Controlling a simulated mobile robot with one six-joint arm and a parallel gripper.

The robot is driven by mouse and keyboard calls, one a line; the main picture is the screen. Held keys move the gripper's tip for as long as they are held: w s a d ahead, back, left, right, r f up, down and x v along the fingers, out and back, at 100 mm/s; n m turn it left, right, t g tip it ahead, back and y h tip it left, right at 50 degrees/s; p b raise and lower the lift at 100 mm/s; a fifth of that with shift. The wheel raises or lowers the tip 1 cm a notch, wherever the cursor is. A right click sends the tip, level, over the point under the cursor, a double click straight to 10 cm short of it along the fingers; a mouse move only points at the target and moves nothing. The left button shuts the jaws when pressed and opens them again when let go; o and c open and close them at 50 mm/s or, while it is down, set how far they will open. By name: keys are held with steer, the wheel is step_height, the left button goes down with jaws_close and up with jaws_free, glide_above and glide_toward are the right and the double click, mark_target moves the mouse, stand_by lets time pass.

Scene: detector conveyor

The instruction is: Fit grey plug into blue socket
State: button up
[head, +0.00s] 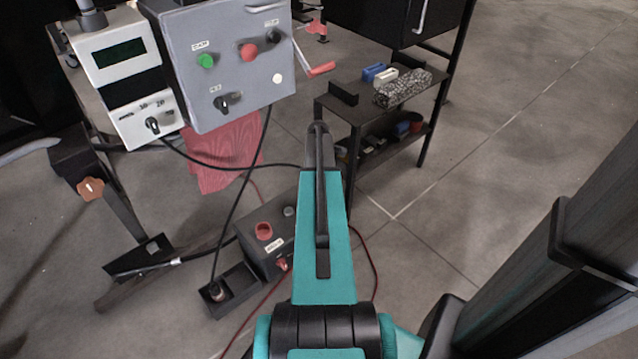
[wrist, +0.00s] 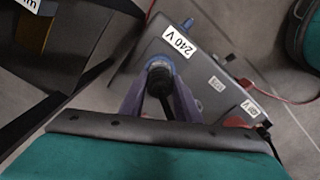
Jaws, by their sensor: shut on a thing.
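In the wrist view, my gripper (wrist: 158,84) is shut on the grey plug (wrist: 160,88), which looks dark here, with one purple finger on each side. The plug's front end is at the blue socket (wrist: 158,62), whose blue ring shows around its far side. The socket is on the dark box beside the "240 V" label. I cannot tell how deep the plug sits. In the head view my teal arm hides the gripper, the plug and the blue socket.
The dark box (head: 263,252) stands on the floor with a red socket (head: 264,231) on top. A small tray (head: 236,299) holding a black plug is beside it. A grey control panel (head: 222,60) hangs above left. A black shelf (head: 372,112) stands behind. Cables run around the box.

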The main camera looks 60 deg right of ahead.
steer(key=shift+f, duration=0.15)
steer(key=o, duration=1.1)
step_height(320, 180, up, 12)
steer(key=p, duration=0.3)
steer(key=shift+r, duration=0.2)
steer(key=shift+a, duration=0.1)
